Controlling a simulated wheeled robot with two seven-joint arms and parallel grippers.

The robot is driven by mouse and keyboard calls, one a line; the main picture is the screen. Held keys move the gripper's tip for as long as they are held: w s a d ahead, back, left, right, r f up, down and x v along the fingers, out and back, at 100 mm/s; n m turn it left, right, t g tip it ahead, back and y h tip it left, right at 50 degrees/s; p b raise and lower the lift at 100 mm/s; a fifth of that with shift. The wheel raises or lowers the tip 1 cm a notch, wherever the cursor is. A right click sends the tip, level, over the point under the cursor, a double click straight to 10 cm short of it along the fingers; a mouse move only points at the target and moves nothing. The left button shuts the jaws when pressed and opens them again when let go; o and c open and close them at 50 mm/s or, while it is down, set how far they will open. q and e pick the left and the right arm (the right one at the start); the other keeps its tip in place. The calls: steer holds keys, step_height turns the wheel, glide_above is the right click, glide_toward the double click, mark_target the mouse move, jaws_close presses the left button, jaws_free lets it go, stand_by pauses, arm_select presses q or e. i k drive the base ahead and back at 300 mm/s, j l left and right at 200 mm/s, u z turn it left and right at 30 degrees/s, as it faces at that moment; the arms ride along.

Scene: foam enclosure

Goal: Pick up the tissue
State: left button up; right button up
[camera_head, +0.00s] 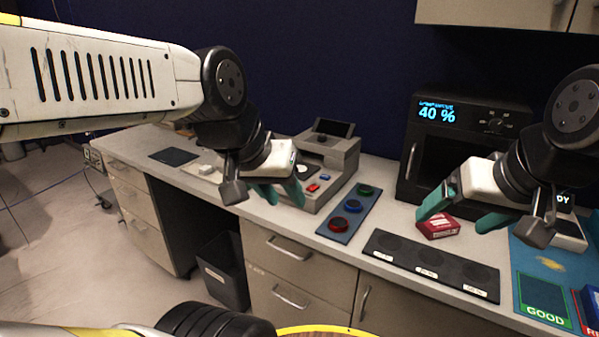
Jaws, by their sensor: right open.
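A small red box with pale print (438,226) lies on the counter in front of the black oven; it may be the tissue pack, but the print is too small to read. My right gripper (457,223) is open, with its teal fingers apart. One finger is at the box's upper left and the other is to its right; I cannot tell whether they touch it. My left gripper (286,202) hangs over the counter in front of the grey machine. Its teal fingertips point down, and their gap is hard to judge. No loose tissue can be made out.
A grey machine (345,155) and a blue strip with coloured buttons (336,222) stand left of the box. A black oven (470,145) is behind it. A black tray with round recesses (450,272) lies in front. A blue mat (525,258) is at right.

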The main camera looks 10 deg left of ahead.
mark_target(205, 170)
steer(key=u, duration=1.25)
